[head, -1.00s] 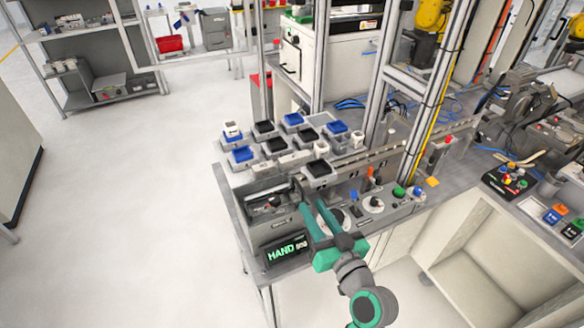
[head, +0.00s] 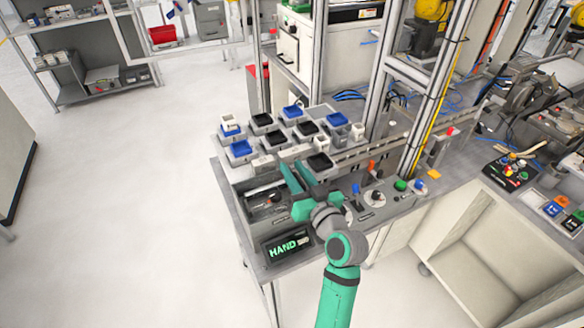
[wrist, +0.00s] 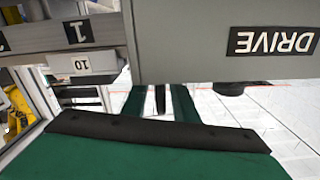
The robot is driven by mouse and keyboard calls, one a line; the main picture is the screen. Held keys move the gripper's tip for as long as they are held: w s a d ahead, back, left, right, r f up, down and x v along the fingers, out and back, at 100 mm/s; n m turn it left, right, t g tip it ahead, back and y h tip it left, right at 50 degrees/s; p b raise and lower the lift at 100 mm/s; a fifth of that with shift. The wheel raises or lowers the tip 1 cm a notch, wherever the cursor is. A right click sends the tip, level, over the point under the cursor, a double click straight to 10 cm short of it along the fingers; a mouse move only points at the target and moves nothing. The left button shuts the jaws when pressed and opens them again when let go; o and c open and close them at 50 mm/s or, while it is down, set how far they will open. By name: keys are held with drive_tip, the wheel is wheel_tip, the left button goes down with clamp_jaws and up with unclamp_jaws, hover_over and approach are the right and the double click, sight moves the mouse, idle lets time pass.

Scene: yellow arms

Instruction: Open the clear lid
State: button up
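A grey box (head: 250,222) stands at the near left corner of the bench, with dark parts visible inside its top. I cannot clearly make out a clear lid on it. My gripper (head: 291,167) is at the right side of this box, its green fingers apart with nothing seen held between them. In the wrist view my gripper (wrist: 159,92) shows two green fingers with a gap, and a thin dark piece shows in the gap. A grey panel labelled DRIVE (wrist: 225,45), upside down, is close above the fingers; I cannot tell whether they touch it.
A sign reading HAND (head: 285,246) is at the front of the bench. Blue and black trays (head: 262,120) stand in rows behind the box. Knobs and buttons (head: 400,186) lie to the right. A metal post (head: 385,75) rises behind. The floor at left is clear.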

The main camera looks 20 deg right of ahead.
drive_tip(key=shift+w+a, duration=0.15)
drive_tip(key=shift+w, duration=0.65)
clamp_jaws()
